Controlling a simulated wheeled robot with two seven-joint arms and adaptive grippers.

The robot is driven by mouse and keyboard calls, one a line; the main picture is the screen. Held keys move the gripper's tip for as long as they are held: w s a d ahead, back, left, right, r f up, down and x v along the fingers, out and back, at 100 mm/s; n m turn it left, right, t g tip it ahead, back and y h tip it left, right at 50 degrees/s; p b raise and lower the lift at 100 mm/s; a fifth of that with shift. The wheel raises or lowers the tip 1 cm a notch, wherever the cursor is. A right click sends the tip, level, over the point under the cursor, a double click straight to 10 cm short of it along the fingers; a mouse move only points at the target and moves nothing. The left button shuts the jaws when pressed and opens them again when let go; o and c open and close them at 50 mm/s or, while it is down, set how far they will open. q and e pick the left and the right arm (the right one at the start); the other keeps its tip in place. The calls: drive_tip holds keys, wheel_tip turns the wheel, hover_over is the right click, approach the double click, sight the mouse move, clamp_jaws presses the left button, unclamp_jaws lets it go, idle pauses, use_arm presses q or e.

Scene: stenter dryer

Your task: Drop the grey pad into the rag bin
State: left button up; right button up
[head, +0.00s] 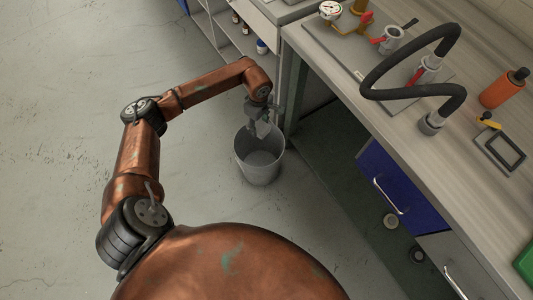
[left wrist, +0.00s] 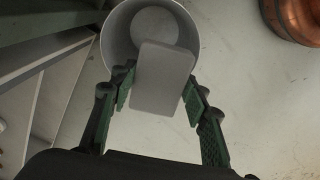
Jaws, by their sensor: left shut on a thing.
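The grey pad (left wrist: 160,82) is a flat rounded rectangle held between the two fingers of my left gripper (left wrist: 158,95). In the left wrist view its far end overlaps the opening of the rag bin (left wrist: 113,30). In the head view the rag bin (head: 261,172) is a grey round bucket standing on the floor beside the bench. My left gripper (head: 260,126) points down at the bin's back rim, with the pad (head: 263,130) over the opening. The bin's visible floor looks bare. My right gripper is not in view.
The workbench (head: 420,120) runs along the right, with a black hose (head: 375,75), an orange bottle (head: 502,88) and a gauge (head: 331,10) on it. A blue drawer (head: 390,185) is below. Open shelves (head: 230,30) stand behind the bin. The floor at left is clear.

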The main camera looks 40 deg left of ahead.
use_arm(q)
drive_tip(key=a+f+n+b, duration=0.2)
drive_tip(key=f+b, duration=0.3)
drive_tip(key=f, duration=0.8)
drive_tip(key=shift+w+a+f, duration=0.35)
drive_tip(key=shift+w+a, duration=0.05)
drive_tip(key=shift+a, duration=0.1)
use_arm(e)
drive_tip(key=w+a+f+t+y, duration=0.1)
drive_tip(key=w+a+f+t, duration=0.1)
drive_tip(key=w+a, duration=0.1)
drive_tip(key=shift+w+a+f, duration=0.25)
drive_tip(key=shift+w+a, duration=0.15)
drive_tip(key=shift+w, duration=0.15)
use_arm(q)
drive_tip(key=o, duration=1.2)
wheel_tip(320, 180, up, 12)
drive_tip(key=shift+d, duration=0.1)
